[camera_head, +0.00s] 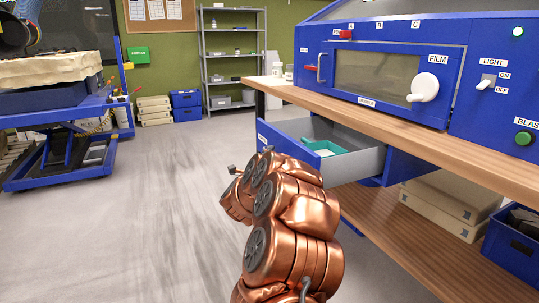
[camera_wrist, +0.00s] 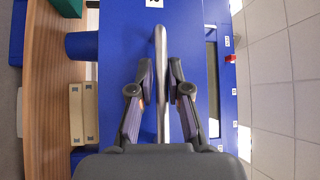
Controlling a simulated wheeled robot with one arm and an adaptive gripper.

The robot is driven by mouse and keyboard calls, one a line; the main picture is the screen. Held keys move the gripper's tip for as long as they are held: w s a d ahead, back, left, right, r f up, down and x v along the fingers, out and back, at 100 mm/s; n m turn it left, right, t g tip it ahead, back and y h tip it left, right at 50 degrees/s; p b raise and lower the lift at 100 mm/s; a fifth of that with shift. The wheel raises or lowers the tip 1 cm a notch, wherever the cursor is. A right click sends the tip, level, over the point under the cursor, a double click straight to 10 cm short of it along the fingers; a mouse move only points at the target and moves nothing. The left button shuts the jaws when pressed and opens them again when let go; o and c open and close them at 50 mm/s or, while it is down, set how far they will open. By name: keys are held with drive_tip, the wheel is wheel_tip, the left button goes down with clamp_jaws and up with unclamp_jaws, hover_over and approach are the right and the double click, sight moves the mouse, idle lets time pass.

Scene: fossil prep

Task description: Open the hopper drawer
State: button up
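The drawer (camera_head: 355,165) is pulled well out from under the bench, with grey inner walls and a blue front (camera_head: 285,147). A teal tray (camera_head: 325,147) lies inside it. In the wrist view the blue drawer front (camera_wrist: 190,30) fills the middle, with a silver bar handle (camera_wrist: 161,75) across it.
The wooden bench top (camera_head: 400,128) runs above the drawer, carrying a blue cabinet (camera_head: 385,70) with a white FILM knob (camera_head: 424,87). Beige boxes (camera_head: 450,200) sit on the lower shelf. A blue lift cart (camera_head: 70,150) stands left. Floor between is clear.

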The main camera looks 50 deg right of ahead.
drive_tip(key=o, duration=0.3)
drive_tip(key=shift+a, duration=0.1)
drive_tip(key=v, duration=1.2)
drive_tip(key=shift+w+r, duration=0.1)
idle(0.5)
